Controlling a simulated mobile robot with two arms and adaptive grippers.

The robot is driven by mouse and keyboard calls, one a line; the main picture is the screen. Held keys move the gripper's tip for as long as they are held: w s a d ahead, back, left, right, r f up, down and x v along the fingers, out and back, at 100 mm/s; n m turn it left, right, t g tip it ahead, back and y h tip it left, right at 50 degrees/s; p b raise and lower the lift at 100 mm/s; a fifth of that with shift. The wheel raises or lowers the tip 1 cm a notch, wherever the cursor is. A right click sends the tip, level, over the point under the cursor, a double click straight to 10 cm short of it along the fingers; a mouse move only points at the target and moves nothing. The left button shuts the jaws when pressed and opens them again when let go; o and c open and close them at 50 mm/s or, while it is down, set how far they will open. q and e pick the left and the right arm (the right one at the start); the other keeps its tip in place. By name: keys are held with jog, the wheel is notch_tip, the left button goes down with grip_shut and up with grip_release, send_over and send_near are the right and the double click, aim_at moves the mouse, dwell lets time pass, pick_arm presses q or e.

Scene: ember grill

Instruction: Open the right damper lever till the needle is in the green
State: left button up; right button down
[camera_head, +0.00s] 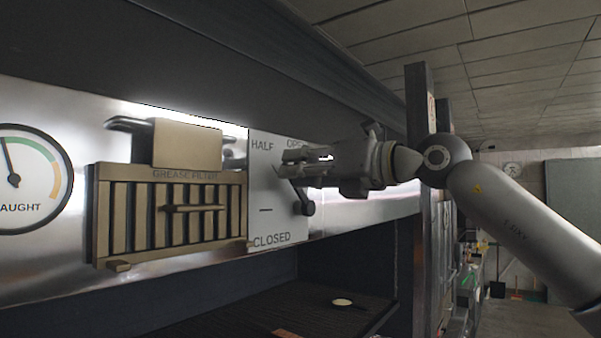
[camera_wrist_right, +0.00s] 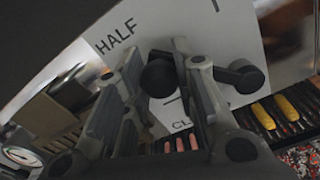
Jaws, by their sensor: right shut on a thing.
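The white damper plate (camera_head: 268,218) is marked HALF, OPEN and CLOSED. Its dark lever (camera_head: 307,208) has its pivot at the plate's right side and rises toward my right gripper (camera_head: 293,164). In the right wrist view the lever's black knob (camera_wrist_right: 159,76) sits between the fingers of that gripper, which is shut on it; the lever's pivot end (camera_wrist_right: 241,75) shows to the right. The draught gauge (camera_head: 33,185), cut by the left edge, has its needle pointing up and slightly left, near the green band's left end; I cannot tell whether it is inside the green. My left gripper is out of view.
A slatted grease filter (camera_head: 170,215) with a bar handle stands out from the wall left of the plate. A dark hood overhangs above. Below is a dark grill surface (camera_head: 290,315) with a small pale round thing (camera_head: 342,302). A dark post (camera_head: 420,105) stands right.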

jog(key=c, duration=1.1)
grip_release()
jog(key=shift+c, duration=0.2)
jog(key=v, duration=1.2)
